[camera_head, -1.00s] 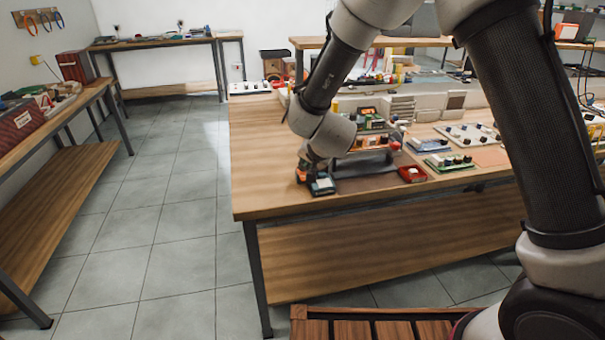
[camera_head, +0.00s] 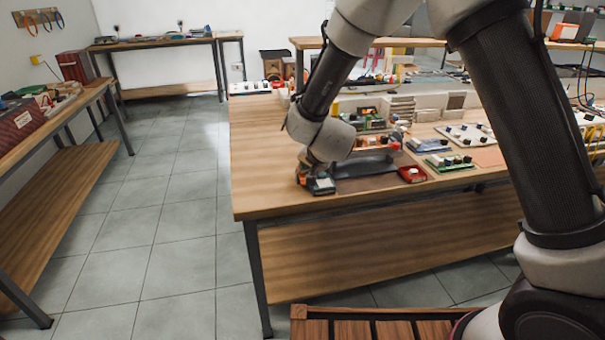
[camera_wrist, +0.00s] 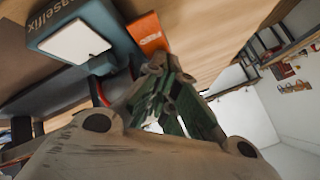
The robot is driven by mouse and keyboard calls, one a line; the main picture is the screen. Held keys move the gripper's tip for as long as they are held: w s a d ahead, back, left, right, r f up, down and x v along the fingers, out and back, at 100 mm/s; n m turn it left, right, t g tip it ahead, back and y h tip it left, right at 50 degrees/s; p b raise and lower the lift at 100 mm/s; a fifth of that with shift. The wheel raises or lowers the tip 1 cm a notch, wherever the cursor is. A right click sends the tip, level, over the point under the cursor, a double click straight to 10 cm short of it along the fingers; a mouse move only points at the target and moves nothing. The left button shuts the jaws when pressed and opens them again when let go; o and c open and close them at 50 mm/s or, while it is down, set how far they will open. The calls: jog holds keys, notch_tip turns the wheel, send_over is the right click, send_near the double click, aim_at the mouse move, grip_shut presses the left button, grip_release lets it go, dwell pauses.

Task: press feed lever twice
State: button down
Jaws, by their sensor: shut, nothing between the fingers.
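A small teal device (camera_head: 323,187) with a pale top stands near the front left of the workbench. In the wrist view it is a teal block (camera_wrist: 88,32) with a white panel and partly readable lettering. An orange part (camera_wrist: 148,34) sits beside it, just beyond my fingers; it also shows in the head view (camera_head: 301,173). I cannot tell for sure that this orange part is the feed lever. My gripper (camera_wrist: 160,78) is shut and empty, with its tips close to the orange part. Contact cannot be made out. In the head view my wrist mostly hides the fingers.
The workbench (camera_head: 262,170) has bare wood left of the device. A dark curved object (camera_head: 365,166) and a red tray (camera_head: 412,174) lie to its right. Several circuit boards and parts fill the right side. Open tiled floor lies left of the bench.

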jog(key=shift+s+d+f, duration=0.25)
jog(key=shift+d+f, duration=0.05)
jog(key=shift+f, duration=0.4)
dwell(0.5)
jog(key=shift+w+r, duration=0.15)
jog(key=shift+r, duration=0.5)
jog(key=shift+w+r, duration=0.15)
jog(key=shift+r, duration=0.5)
jog(key=shift+r, duration=0.2)
jog(key=shift+a+r, duration=0.15)
jog(key=shift+r, duration=2.2)
